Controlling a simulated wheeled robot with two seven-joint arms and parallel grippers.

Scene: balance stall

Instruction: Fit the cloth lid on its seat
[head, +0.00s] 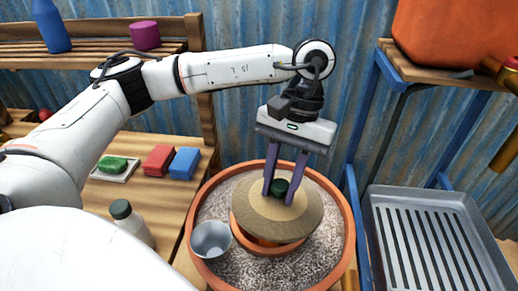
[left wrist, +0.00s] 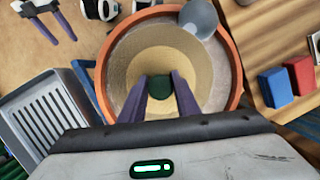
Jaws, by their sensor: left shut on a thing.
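The cloth lid (head: 300,217) is a round tan disc with a dark green knob (head: 280,187). My left gripper (head: 279,195) points down and is shut on the knob. The lid is over the inner terracotta pot (head: 262,247), the seat, whose rim shows below its front left edge. The lid looks shifted to the back right of that pot; I cannot tell whether they touch. In the left wrist view the lid (left wrist: 188,62) and knob (left wrist: 159,84) lie between the fingers. My right gripper (left wrist: 64,41) is open and empty at the top left there.
A large terracotta pot (head: 347,225) filled with grey grit surrounds the inner pot. A metal cup (head: 211,240) stands in the grit at front left. A slatted grey tray (head: 425,240) is at right. A bottle (head: 130,222) and red (head: 158,160) and blue (head: 185,162) blocks are left.

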